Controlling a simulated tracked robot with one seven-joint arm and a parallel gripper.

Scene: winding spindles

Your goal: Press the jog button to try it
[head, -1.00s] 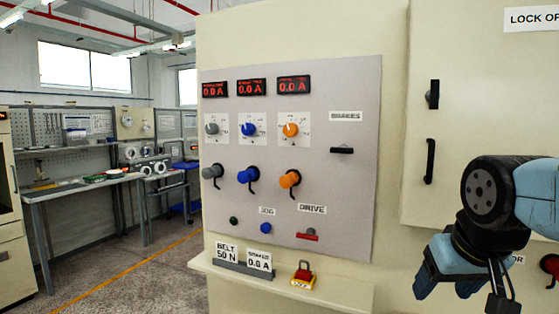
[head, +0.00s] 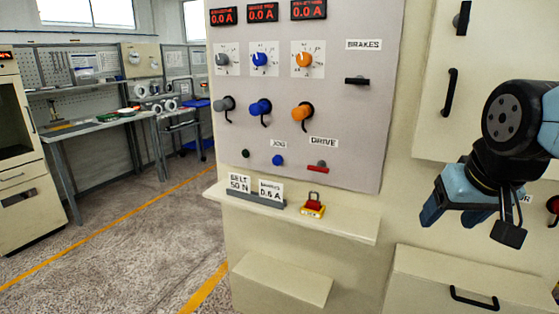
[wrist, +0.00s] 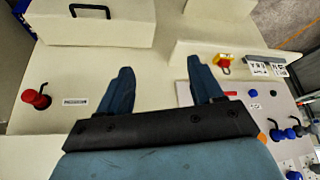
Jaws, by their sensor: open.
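The jog button is a small blue round button (head: 278,160) under the JOG label (head: 279,145), low on the grey control panel (head: 335,120). It also shows in the wrist view as a blue dot (wrist: 253,106), right of my gripper (wrist: 159,68). In the head view my gripper (head: 450,212) hangs at the right, well apart from the button and lower than it. Its two blue fingers are spread with nothing between them.
A dark green button (head: 245,153) sits left of the jog button, and a red DRIVE handle (head: 317,167) to the right. Several knobs are above. A ledge (head: 350,226) with signs and a red-and-yellow padlock (head: 313,205) juts out below.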

